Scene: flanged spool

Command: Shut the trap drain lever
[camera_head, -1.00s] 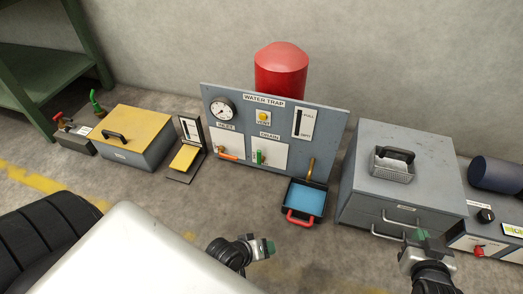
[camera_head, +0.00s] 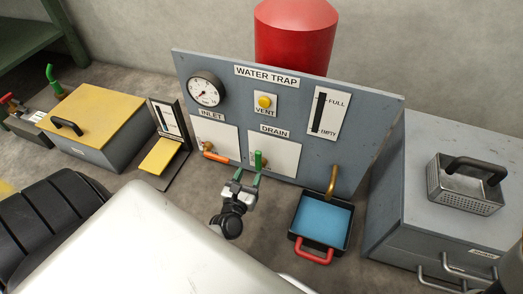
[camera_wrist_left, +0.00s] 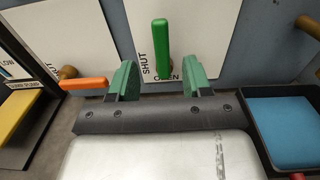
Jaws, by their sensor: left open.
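The green drain lever (camera_head: 258,159) is on the white DRAIN plate (camera_head: 284,157) of the grey water trap panel (camera_head: 355,120). In the left wrist view the lever (camera_wrist_left: 160,50) stands upright, with SHUT printed to its left and OPEN near its lower end. My left gripper (camera_head: 247,176) is open just in front of the plate. In its wrist view the green fingertips (camera_wrist_left: 160,80) stand on either side of the lever's lower end, with gaps showing. Whether the lever is fully between them in depth I cannot tell. My right gripper's jaws are out of view.
The orange inlet lever (camera_head: 216,156) lies close left of my left gripper. A brass spout (camera_head: 332,180) hangs above a dark tray (camera_head: 346,240) with blue inside and a red handle (camera_head: 315,257). A grey drawer cabinet (camera_head: 405,210) stands right, a yellow-lidded box (camera_head: 98,110) left.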

